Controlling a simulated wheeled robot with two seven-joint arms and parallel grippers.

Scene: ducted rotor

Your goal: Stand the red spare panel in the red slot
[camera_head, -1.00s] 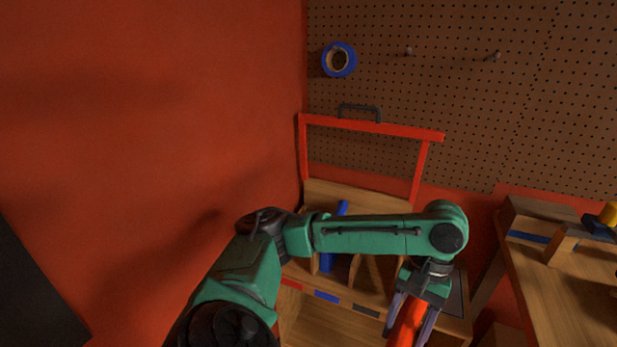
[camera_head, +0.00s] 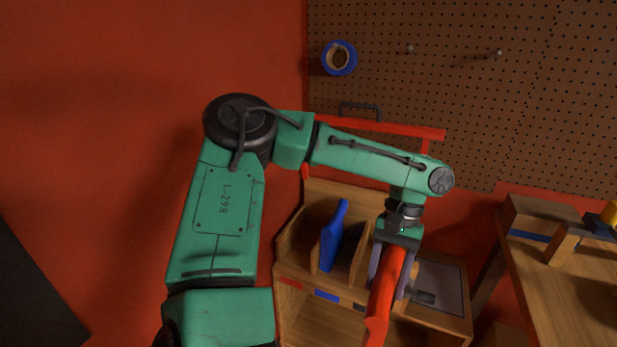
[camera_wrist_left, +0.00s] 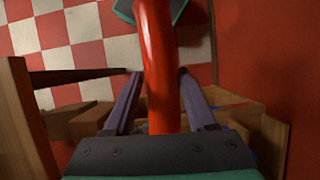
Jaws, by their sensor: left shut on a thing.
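The red spare panel (camera_head: 385,300) is a long, glossy red piece. My left gripper (camera_head: 392,275) is shut on it, and it hangs tilted in front of the right part of the wooden rack (camera_head: 350,280). The wrist view also shows the red panel (camera_wrist_left: 160,60) between the fingers of my left gripper (camera_wrist_left: 159,78). The red slot shows by its red label (camera_head: 290,283) on the rack's front edge at the left; the bay behind it looks empty. The panel is to the right of that slot and apart from it. My right gripper is not in view.
A blue panel (camera_head: 332,240) stands in the bay behind the blue label (camera_head: 326,296). A dark label (camera_head: 362,307) is farther right. A red frame (camera_head: 390,128) rises behind the rack. A wooden bench (camera_head: 560,280) stands at the right; the red wall (camera_head: 100,120) is at the left.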

